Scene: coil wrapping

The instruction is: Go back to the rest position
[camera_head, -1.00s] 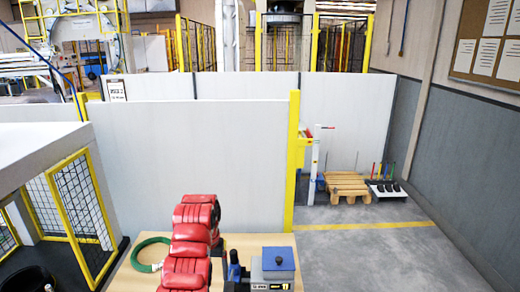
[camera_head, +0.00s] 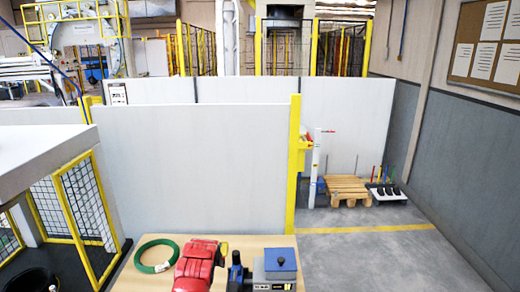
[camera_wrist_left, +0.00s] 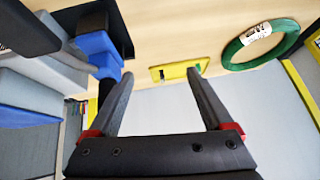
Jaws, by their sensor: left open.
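A green coil (camera_head: 156,255) with a white label lies flat at the left of the wooden table (camera_head: 130,280). It also shows in the left wrist view (camera_wrist_left: 232,53), at the upper right. My left gripper (camera_wrist_left: 160,74) is open, with nothing between its fingers. It appears apart from the coil. In the head view only a red-covered part of my arm shows, over the front of the table, and no gripper can be made out. My right gripper is in neither view.
A blue and grey device (camera_head: 276,268) stands right of the red arm part. A small yellow piece (camera_wrist_left: 180,70) lies on the table. A white partition (camera_head: 195,165) with a yellow post (camera_head: 294,160) stands behind. Grey floor (camera_head: 380,265) is free at right.

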